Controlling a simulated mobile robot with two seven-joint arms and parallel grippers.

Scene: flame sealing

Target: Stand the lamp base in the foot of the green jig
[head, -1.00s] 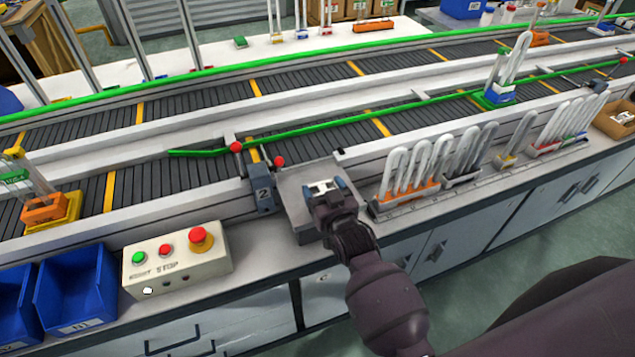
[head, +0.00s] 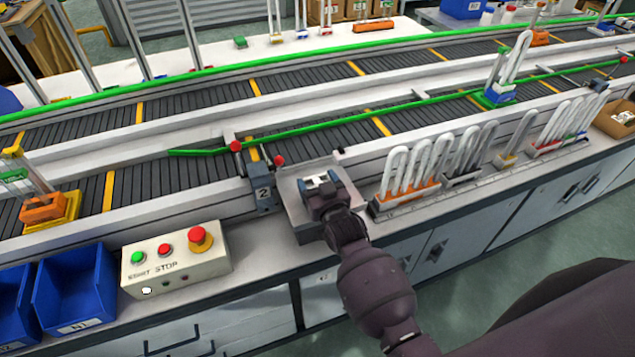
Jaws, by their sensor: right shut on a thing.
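My right gripper (head: 322,183) is over the grey metal plate (head: 297,205) beside the conveyor. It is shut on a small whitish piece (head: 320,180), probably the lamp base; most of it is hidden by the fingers. I cannot tell whether the piece touches the plate. A jig with a green foot (head: 487,99) stands on the near conveyor at right, with a blue block and a white bent tube on it. I cannot tell if it is the green jig of the task. My left gripper is not in view.
Racks of white bent tubes (head: 407,192) stand right of my gripper. A post marked 2 (head: 262,194) and red-knobbed stops (head: 279,160) are close on its left. A button box (head: 177,265) and blue bins (head: 75,290) are at lower left. An orange-and-yellow fixture (head: 45,211) sits on the conveyor.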

